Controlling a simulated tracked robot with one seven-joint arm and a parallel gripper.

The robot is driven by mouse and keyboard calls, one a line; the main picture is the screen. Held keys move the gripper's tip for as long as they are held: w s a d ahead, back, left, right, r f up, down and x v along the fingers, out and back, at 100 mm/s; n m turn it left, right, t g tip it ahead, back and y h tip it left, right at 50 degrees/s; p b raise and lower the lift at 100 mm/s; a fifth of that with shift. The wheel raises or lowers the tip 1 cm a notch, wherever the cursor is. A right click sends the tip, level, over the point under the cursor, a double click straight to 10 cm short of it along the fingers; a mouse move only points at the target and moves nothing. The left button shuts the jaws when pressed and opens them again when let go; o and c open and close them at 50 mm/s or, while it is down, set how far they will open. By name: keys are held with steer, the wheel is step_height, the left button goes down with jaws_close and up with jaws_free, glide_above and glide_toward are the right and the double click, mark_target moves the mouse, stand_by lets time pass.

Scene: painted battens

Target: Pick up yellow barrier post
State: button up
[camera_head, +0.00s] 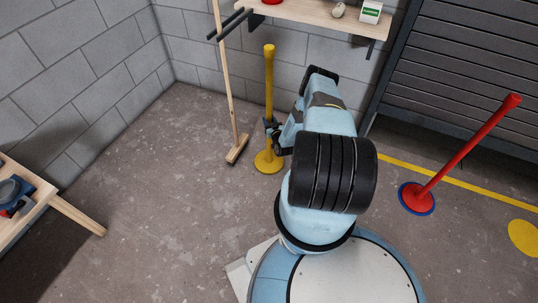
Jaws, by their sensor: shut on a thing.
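The yellow barrier post (269,85) stands near the back wall, left of my arm. It looks upright, on a round yellow base (268,162) at the floor; I cannot tell whether the base touches the floor. My gripper (271,127) is at the post's lower-middle shaft and shut on it. My arm hides part of the gripper, and the gripper covers a short stretch of the shaft.
A wooden broom (229,90) leans just left of the post, beneath a wall shelf (310,14). A red post (466,150) leans at right, by a yellow floor line (450,179). A wooden bench (40,195) is at far left. The floor between is clear.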

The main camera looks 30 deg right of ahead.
jaws_close()
stand_by(0.7)
steer(key=shift+r, duration=0.1)
